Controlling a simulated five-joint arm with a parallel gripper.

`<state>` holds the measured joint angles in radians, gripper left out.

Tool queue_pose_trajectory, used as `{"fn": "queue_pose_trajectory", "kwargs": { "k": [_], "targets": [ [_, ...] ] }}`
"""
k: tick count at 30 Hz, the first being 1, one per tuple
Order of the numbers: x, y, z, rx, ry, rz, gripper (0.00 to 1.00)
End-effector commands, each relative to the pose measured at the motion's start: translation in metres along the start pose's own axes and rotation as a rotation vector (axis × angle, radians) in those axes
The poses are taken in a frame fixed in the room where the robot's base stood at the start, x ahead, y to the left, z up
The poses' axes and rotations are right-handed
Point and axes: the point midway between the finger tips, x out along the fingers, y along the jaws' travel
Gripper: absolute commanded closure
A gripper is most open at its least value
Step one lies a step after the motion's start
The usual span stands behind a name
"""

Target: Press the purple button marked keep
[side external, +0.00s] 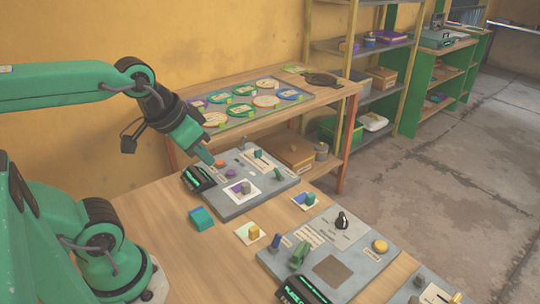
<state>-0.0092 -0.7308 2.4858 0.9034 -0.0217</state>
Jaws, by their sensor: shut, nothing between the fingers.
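My gripper (207,157) is shut and empty. It points down and to the right over the far-left part of a grey control panel (258,194), with its tip close to a small red-orange button (219,163). I cannot tell whether the tip touches the panel. A small purple button-like piece (231,174) sits on the panel, a little right of and nearer than the tip. A purple piece (236,188) and a grey one (245,187) stand on a white square on the same panel. The markings are too small to read, so I cannot tell which purple piece says keep.
A black display (199,178) stands at the panel's left edge. A teal block (202,218) and a yellow block (254,231) lie on the wooden table (185,245). A second grey panel (330,252) with a black knob is nearer. Behind, a bench holds several round plates.

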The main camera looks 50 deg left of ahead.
Motion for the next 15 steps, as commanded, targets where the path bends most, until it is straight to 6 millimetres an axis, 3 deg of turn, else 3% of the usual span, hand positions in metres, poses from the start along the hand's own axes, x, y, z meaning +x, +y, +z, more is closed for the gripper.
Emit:
{"fn": "queue_pose_trajectory", "kwargs": {
  "k": [15],
  "targets": [
    [0.015, -0.029, -0.043, -0.359, -0.112, -0.063, 1.0]
  ]
}}
